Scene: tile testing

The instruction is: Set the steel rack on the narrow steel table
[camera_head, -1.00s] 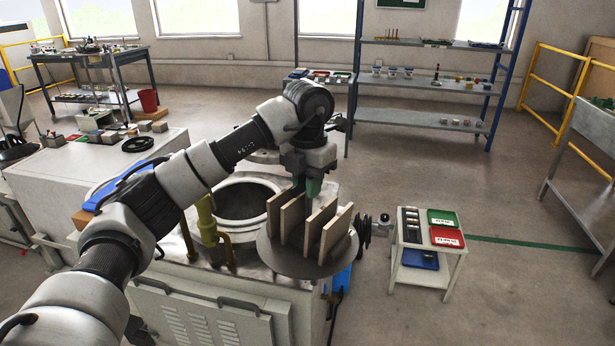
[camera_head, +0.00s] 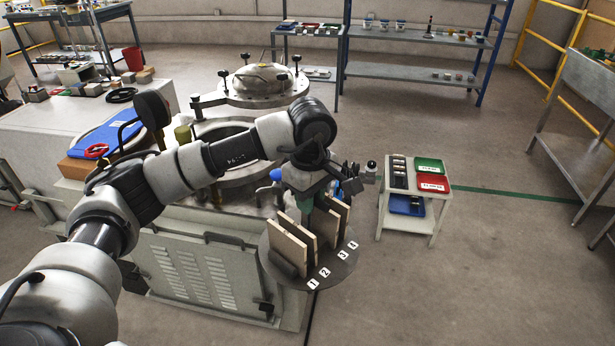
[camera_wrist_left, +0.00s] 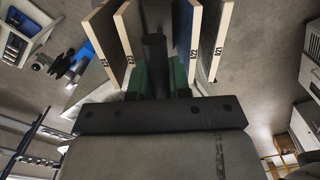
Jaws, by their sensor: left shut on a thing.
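The steel rack (camera_head: 335,272) is a round dark plate with several upright tiles (camera_head: 290,243) and number labels 1 to 4 along its front edge. My left gripper (camera_head: 306,214) is shut on the rack's central post (camera_wrist_left: 154,52), with tiles on both sides. The rack hangs above the floor, in front of the open round vessel (camera_head: 222,140). A grey metal table (camera_head: 590,85) stands at the right edge; another narrow metal table (camera_head: 310,37) stands at the back. I cannot tell which is the narrow steel table. My right gripper is not in view.
A small white stand (camera_head: 410,207) with green, red and blue trays is just right of the rack. The vessel's lid (camera_head: 262,84) stands behind the opening. A blue-framed shelf (camera_head: 410,73) is at the back. The floor at centre right is clear.

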